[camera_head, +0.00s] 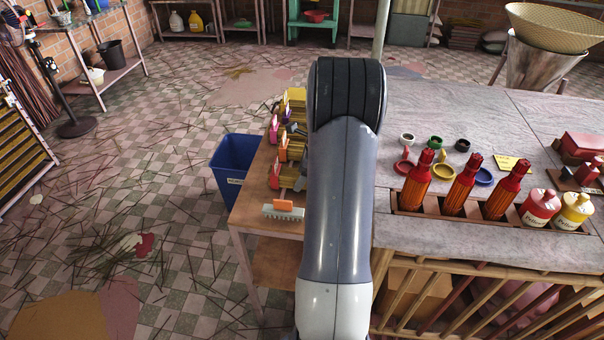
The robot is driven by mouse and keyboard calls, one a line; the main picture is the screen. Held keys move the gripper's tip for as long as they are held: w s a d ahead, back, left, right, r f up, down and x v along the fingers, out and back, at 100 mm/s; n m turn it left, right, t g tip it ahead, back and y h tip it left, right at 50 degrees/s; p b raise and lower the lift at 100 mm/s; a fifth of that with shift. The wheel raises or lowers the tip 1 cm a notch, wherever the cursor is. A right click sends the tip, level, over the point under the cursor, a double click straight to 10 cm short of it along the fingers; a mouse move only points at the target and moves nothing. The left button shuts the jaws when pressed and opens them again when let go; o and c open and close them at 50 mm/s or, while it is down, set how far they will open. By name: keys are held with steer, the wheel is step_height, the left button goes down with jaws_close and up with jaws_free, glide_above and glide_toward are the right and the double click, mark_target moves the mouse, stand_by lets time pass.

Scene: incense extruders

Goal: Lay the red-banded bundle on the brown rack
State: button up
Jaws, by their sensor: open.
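Several tan bundles with coloured bands or tags lie in a column on the small brown table left of my arm. One with a red-looking band (275,175) is nearest the front of the column; pink and orange ones lie behind it. My gripper (299,157) is mostly hidden behind my arm. Grey parts that look like its spread fingers show at the arm's left edge, close to the bundles. I see nothing held, and cannot tell whether it touches a bundle. I cannot clearly make out which surface is the brown rack; part of the table is hidden.
A brush (283,210) lies at the small table's front. A blue bin (234,165) stands left of it. The grey worktop (450,110) at right holds red bottles (417,180), small pots and jars (540,207). Loose sticks litter the floor at left.

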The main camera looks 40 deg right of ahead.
steer(key=shift+r, duration=0.1)
steer(key=v, duration=1.2)
steer(key=shift+c, duration=0.2)
